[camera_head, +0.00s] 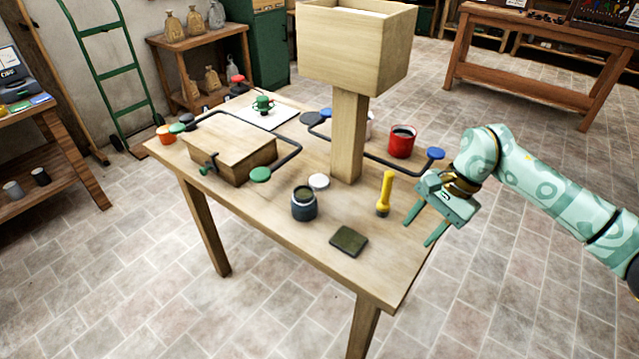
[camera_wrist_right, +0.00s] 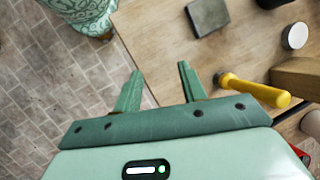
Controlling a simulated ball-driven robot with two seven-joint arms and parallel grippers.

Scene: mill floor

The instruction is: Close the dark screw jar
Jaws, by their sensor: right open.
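The dark screw jar (camera_head: 304,205) stands upright on the wooden table, its top uncovered. A white round disc (camera_head: 318,182), which looks like a lid, lies flat just behind it; it also shows in the right wrist view (camera_wrist_right: 295,36). A dark object cut off by the top edge of the wrist view (camera_wrist_right: 272,3) may be the jar. My right gripper (camera_head: 419,233) is open and empty at the table's right edge, right of the jar and apart from it. Its two fingers also show in the wrist view (camera_wrist_right: 159,70). My left gripper is not in view.
A yellow-handled tool (camera_head: 384,194) is between jar and gripper. A dark flat block (camera_head: 349,240) lies at the front. A wooden post with a box (camera_head: 347,135) rises behind the disc. A red mug (camera_head: 402,141) and a wooden block with handles (camera_head: 230,148) are further back.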

